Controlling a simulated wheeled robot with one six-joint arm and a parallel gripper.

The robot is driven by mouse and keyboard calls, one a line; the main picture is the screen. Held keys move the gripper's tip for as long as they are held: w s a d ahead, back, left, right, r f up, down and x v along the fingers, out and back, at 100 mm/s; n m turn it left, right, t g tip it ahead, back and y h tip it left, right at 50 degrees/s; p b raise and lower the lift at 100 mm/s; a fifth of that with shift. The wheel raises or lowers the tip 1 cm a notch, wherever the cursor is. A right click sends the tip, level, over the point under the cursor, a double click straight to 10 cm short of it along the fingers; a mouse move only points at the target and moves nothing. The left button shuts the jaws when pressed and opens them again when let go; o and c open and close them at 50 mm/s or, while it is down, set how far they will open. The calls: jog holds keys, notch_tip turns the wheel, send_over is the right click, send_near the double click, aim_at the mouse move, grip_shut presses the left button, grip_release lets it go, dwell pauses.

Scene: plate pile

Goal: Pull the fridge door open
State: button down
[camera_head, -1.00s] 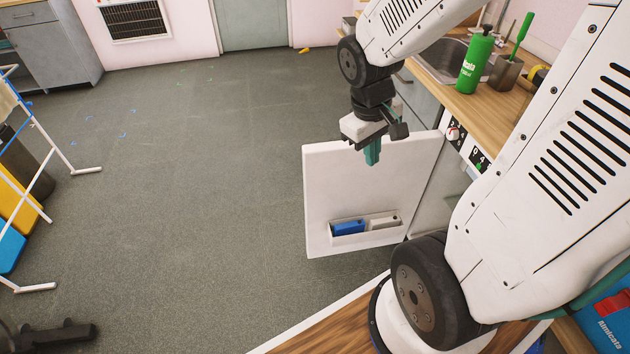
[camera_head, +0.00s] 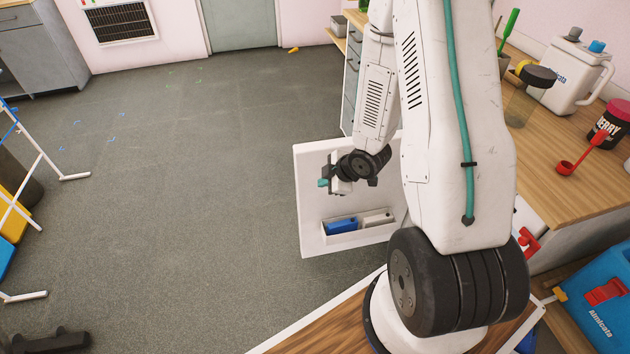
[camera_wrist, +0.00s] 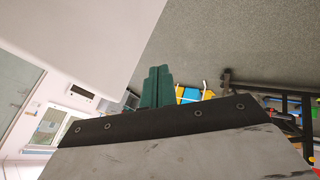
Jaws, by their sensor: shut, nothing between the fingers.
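The white fridge door (camera_head: 312,200) stands swung out from the counter over the grey floor, its inner face toward the head camera. A shelf on its lower inner face holds a blue item (camera_head: 341,226) and a pale item (camera_head: 377,218). My gripper (camera_head: 323,183) is in front of the upper part of the door's inner face, pointing left. In the wrist view its teal fingers (camera_wrist: 157,87) are together with nothing between them. A large pale surface at the upper left there is probably the door (camera_wrist: 85,35). My arm hides the fridge body and the door's hinge side.
A wooden counter (camera_head: 555,140) at the right carries a white jug (camera_head: 568,75), a dark-lidded jar and a red scoop. A blue box (camera_head: 600,305) is at the lower right. A white rack (camera_head: 40,155) stands at the left. The floor (camera_head: 190,200) between is clear.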

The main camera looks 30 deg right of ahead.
send_near(300, 185)
notch_tip(300, 185, down, 4)
jog(key=a, duration=0.2)
jog(key=shift+w+d+r, duration=0.25)
jog(key=shift+w+d, duration=0.1)
jog(key=shift+w, duration=0.35)
jog(key=shift+w+d, duration=0.2)
jog(key=shift+w, duration=0.4)
